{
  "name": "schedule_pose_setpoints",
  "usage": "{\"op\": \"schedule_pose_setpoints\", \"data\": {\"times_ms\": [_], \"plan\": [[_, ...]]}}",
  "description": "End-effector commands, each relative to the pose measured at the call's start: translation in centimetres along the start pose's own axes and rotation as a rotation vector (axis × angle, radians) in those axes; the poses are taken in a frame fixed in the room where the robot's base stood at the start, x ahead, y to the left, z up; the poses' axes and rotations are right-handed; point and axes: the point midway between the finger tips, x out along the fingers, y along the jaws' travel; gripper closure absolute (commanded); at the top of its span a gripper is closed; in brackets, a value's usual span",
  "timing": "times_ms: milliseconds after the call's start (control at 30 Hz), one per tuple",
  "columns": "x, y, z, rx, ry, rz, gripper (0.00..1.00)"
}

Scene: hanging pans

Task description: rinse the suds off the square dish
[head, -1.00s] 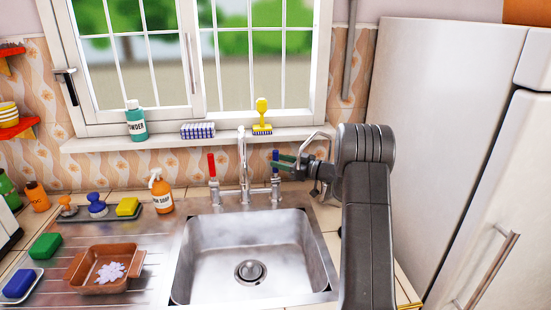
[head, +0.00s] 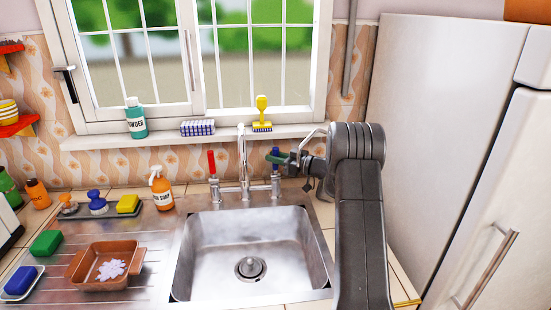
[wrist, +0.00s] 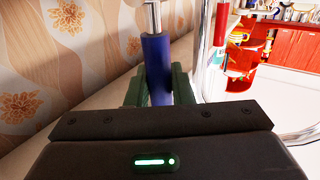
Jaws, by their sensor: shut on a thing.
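The square dish (head: 100,284) is a brown, handled dish on the ribbed drainboard left of the sink. A white patch of suds (head: 111,269) lies inside it. The tap (head: 243,160) stands behind the sink with its spout over the basin; no water stream shows. It has a red handle (head: 211,162) on the left and a blue handle (head: 275,153) on the right. My gripper (head: 279,158) is shut on the blue handle. In the wrist view, its green fingers (wrist: 158,84) are on both sides of the upright blue handle (wrist: 157,58).
The sink basin (head: 205,245) is empty. Behind the drainboard are an orange soap bottle (head: 162,190), a yellow sponge (head: 128,204) and a blue brush (head: 97,203). A green sponge (head: 46,243) and a blue sponge (head: 21,280) lie at left. A white fridge (head: 440,130) stands at right.

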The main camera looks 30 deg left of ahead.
Motion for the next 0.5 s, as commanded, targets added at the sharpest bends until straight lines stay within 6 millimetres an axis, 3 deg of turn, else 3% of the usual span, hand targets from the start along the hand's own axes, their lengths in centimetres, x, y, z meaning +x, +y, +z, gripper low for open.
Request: {"op": "schedule_pose_setpoints", "data": {"times_ms": [500], "plan": [[-0.9,-1.4,0.7,-0.174,0.116,0.000,1.00]]}}
